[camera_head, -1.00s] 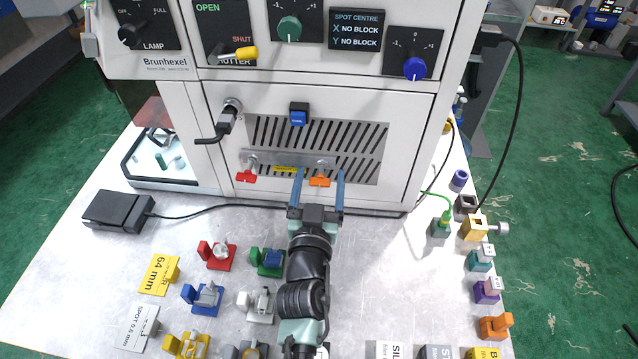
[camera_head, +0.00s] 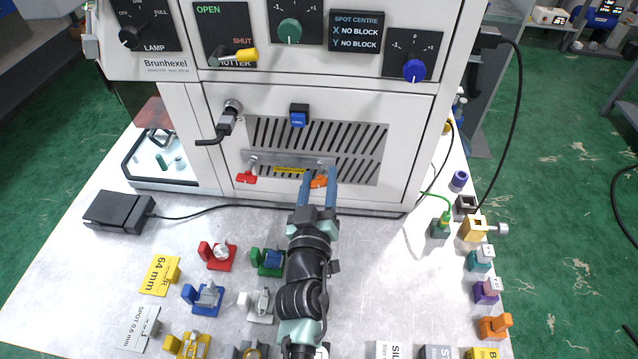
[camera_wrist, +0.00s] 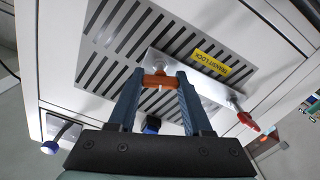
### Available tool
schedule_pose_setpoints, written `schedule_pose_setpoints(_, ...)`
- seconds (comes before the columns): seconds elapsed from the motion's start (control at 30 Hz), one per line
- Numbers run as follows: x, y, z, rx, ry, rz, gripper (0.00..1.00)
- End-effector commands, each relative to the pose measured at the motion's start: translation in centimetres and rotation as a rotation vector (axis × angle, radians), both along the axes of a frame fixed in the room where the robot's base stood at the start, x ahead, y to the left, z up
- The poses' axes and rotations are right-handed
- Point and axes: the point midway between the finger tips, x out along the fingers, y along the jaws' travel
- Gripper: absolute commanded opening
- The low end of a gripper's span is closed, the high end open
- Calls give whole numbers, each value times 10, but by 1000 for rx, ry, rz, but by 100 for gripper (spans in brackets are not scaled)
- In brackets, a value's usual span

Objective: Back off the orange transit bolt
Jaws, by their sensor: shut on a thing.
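The orange transit bolt (camera_head: 318,182) is at the right end of a metal bar (camera_head: 290,161) on the machine's lower front panel. My gripper (camera_head: 318,186) has its two blue fingers closed on the bolt's orange head. In the wrist view the orange head (camera_wrist: 159,80) sits between the fingertips (camera_wrist: 160,77). The head now looks tilted in the head view. The bolt's shaft is hidden behind its head and the fingers. A red bolt (camera_head: 246,177) is at the bar's left end; it also shows at the right in the wrist view (camera_wrist: 247,121).
A yellow transit lock label (camera_head: 289,170) is on the bar, over a slotted vent (camera_head: 350,150). Coloured holders (camera_head: 268,262) stand left of my arm.

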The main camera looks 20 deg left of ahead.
Motion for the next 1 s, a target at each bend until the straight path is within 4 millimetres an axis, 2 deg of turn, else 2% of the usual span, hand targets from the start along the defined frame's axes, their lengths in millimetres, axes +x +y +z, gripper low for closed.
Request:
schedule_pose_setpoints(0.1, 0, 0, 0, -61, -19, 0, 5)
schedule_pose_setpoints(0.37, 0, 0, 0, -73, -22, 0, 5)
schedule_pose_setpoints(0.7, 0, 2, -1, -466, -134, 0, 5)
schedule_pose_setpoints(1.0, 0, 2, -1, -489, -142, 0, 5)
